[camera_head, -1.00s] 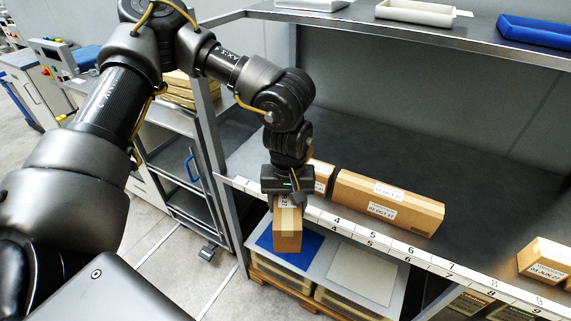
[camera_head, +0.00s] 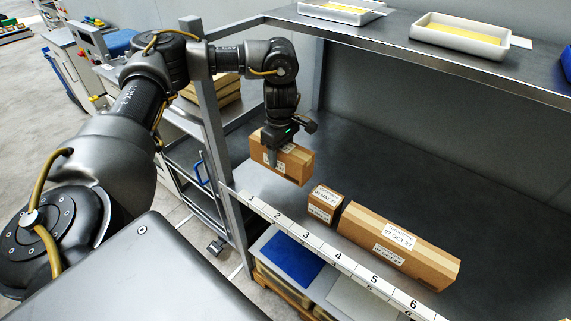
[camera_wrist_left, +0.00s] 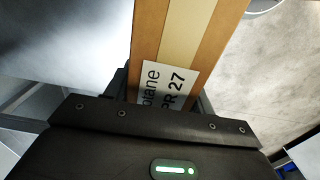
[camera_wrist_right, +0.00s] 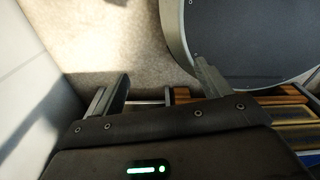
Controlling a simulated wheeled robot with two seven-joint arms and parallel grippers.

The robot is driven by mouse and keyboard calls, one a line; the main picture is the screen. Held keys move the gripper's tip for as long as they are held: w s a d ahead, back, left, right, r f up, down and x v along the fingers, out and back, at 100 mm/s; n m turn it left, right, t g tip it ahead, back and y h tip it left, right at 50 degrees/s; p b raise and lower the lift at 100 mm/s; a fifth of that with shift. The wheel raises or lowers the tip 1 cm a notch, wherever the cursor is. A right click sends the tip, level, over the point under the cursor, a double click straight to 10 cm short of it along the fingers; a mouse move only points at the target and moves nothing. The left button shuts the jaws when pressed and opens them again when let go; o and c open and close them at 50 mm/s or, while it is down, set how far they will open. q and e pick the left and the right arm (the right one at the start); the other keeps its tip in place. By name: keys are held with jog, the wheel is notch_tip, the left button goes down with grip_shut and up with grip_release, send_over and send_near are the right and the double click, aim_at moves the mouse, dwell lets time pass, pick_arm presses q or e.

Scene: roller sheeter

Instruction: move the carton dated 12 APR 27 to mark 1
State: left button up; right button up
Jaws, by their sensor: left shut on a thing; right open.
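My left gripper (camera_head: 284,138) is shut on a brown carton (camera_head: 294,164) with tan tape. In the left wrist view the carton (camera_wrist_left: 190,40) lies between the fingers, and its label shows "PR 27"; the rest of the date is hidden. In the head view the carton is at the left end of the shelf, behind marks 1 and 2; I cannot tell whether it touches the shelf. Mark 1 (camera_head: 250,201) is on the white numbered strip along the shelf's front edge. My right gripper (camera_wrist_right: 160,90) shows only in its wrist view, open and empty.
A small carton (camera_head: 324,204) and a long carton dated 07 OCT 27 (camera_head: 400,245) stand to the right, behind the strip. A metal post (camera_head: 222,150) bounds the shelf's left end. An upper shelf (camera_head: 420,55) holds white trays. The shelf behind the cartons is clear.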

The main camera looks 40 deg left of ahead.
pick_arm(q)
notch_tip(320, 180, down, 5)
jog(key=shift+w+d+f, duration=0.1)
jog(key=shift+f, duration=0.4)
notch_tip(320, 180, down, 3)
jog(key=shift+f+p, duration=0.15)
jog(key=shift+p, duration=0.25)
jog(key=shift+f, duration=0.45)
pick_arm(e)
jog(key=shift+w+a+r, duration=0.25)
jog(key=shift+w+r, duration=0.15)
jog(key=shift+r, duration=0.05)
